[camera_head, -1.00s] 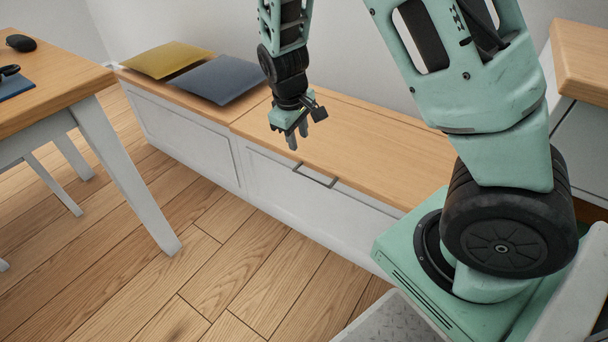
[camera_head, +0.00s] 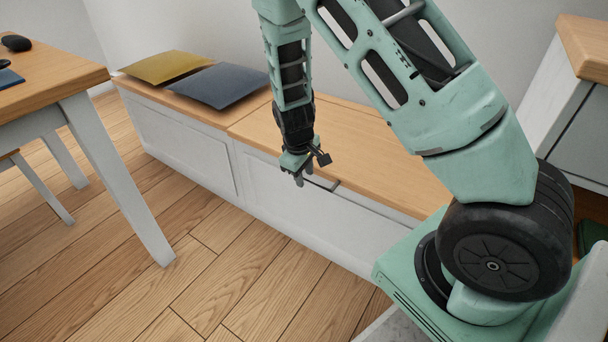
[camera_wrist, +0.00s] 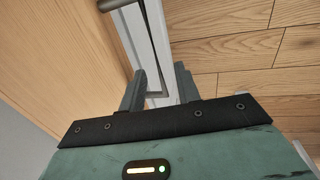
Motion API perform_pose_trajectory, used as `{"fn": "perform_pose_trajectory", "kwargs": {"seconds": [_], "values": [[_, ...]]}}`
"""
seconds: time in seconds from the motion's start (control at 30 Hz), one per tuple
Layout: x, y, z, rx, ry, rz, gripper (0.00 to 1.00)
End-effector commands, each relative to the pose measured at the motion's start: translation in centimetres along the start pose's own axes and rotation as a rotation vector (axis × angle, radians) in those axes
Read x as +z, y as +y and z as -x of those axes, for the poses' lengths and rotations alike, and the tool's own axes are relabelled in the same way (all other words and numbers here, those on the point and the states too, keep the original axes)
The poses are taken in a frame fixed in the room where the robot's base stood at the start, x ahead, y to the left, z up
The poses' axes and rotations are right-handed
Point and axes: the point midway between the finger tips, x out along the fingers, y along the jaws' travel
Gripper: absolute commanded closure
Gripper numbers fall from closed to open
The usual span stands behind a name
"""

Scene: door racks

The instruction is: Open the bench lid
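The bench has a wooden lid (camera_head: 365,150) that lies flat and closed on a white front (camera_head: 285,205). A grey bar handle (camera_head: 326,184) sits at the lid's front edge, partly hidden by my gripper in the head view. My gripper (camera_head: 300,180) points down just in front of this edge, at the handle's left end. The handle (camera_wrist: 117,4) shows at the top of that view, beyond the fingertips. The lid (camera_wrist: 60,45) fills the left side there.
A yellow cushion (camera_head: 165,67) and a grey-blue cushion (camera_head: 220,85) lie on the bench's left section. A wooden table (camera_head: 50,85) stands at the left. A cabinet (camera_head: 570,100) stands at the right. The floor (camera_head: 215,265) before the bench is clear.

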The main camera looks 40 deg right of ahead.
Motion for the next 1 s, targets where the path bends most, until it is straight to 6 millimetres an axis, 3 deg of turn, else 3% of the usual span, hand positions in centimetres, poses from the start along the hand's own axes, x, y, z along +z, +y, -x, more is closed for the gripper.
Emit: {"fn": "perform_pose_trajectory", "kwargs": {"seconds": [0.17,0.27,0.3,0.67,0.87,1.0], "values": [[0.0,0.0,0.0,0.0,0.0,0.0,0.7],[0.0,0.0,0.0,0.0,0.0,0.0,0.98],[0.0,0.0,0.0,0.0,0.0,0.0,1.0],[0.0,0.4,1.4,-0.026,0.0,-0.003,1.0],[0.1,1.6,5.0,-0.104,0.002,-0.009,1.0],[0.1,3.1,8.5,-0.19,0.003,-0.009,1.0]]}}
